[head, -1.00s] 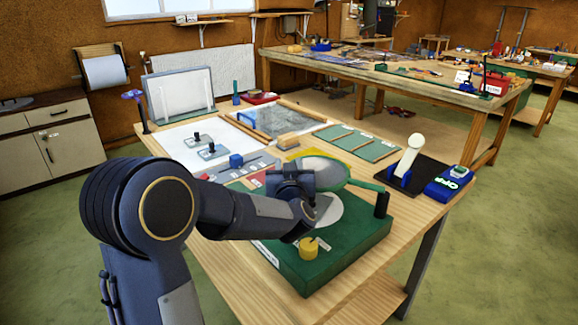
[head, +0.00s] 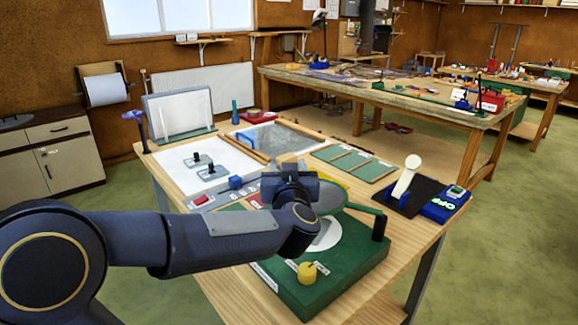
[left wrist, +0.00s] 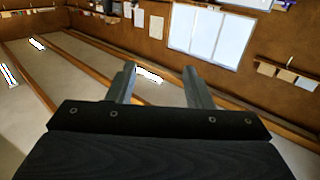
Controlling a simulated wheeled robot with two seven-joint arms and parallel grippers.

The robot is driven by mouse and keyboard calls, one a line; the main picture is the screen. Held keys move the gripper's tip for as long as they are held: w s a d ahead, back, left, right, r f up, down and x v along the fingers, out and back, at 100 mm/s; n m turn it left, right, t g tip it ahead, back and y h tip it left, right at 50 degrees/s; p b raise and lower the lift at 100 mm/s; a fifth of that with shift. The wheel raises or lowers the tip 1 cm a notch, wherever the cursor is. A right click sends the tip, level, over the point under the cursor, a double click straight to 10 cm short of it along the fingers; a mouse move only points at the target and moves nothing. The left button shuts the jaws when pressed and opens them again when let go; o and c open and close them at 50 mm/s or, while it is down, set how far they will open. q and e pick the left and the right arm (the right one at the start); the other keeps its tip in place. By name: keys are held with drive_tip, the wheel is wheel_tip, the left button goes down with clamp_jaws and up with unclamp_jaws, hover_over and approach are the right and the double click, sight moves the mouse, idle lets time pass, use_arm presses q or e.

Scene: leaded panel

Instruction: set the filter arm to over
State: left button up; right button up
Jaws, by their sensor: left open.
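The green box (head: 340,272) stands at the front of the near bench, with a pale round disc (head: 327,236) and a yellow knob (head: 307,272) on top. The green filter arm (head: 362,209) runs from a dark post (head: 379,227) at the box's right side to a grey round filter (head: 328,200) at the disc's far side. My left gripper (head: 290,180) is in front of the filter's left part and hides it. Whether they touch is unclear. In the left wrist view its two fingers (left wrist: 160,74) are apart with nothing between them. My right gripper is not in view.
A white lever on a dark base (head: 404,184) and a blue box with a green button (head: 447,203) stand right of the green box. A blue-knobbed strip (head: 218,194), a white sheet (head: 185,160) and a green board (head: 353,160) lie behind. The bench's front right strip is clear.

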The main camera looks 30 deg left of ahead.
use_arm(q)
drive_tip(key=s+d+r, duration=0.3)
drive_tip(key=s+d, duration=0.1)
drive_tip(key=s, duration=0.2)
drive_tip(key=shift+s+p, duration=0.2)
drive_tip(key=shift+p, duration=0.2)
drive_tip(key=shift+r, duration=0.1)
